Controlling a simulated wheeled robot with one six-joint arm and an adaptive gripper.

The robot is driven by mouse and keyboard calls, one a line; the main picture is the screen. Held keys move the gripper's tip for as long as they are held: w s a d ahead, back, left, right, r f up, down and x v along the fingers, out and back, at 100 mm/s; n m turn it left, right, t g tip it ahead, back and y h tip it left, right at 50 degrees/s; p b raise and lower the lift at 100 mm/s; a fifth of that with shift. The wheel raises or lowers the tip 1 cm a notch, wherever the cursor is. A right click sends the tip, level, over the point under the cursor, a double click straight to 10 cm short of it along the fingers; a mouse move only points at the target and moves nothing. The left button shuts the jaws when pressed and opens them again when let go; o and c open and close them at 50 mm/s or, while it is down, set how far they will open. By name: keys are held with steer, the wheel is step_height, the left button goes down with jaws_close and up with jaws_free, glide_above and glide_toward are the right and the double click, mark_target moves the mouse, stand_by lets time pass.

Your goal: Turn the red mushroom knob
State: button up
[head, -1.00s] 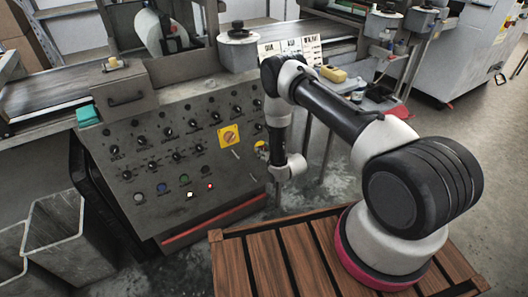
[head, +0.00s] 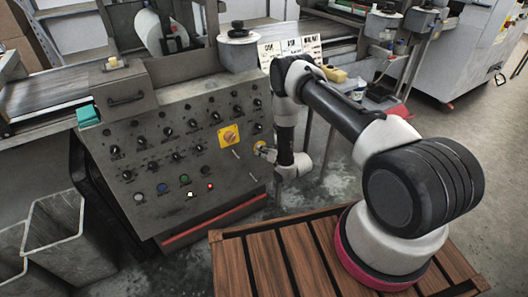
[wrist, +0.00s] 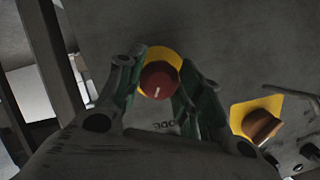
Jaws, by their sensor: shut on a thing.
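The red mushroom knob (wrist: 160,79) sits on a round yellow plate (wrist: 163,53) on the grey panel and carries a short white mark. In the wrist view my gripper (wrist: 160,86) has its green-grey fingers on either side of the knob, shut on it. In the head view my gripper (head: 268,154) is at the right end of the panel, against the yellow plate (head: 260,147); the red knob is hard to make out there.
An orange rotary switch on a yellow square plate (head: 230,136) is left of the knob; it also shows in the wrist view (wrist: 260,124). Black knobs and coloured buttons fill the control panel (head: 215,177). A slatted wooden platform (head: 268,270) lies in front.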

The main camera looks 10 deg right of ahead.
steer(key=shift+m, duration=0.5)
steer(key=shift+y, duration=0.3)
steer(key=o, duration=1)
steer(key=v, duration=1.2)
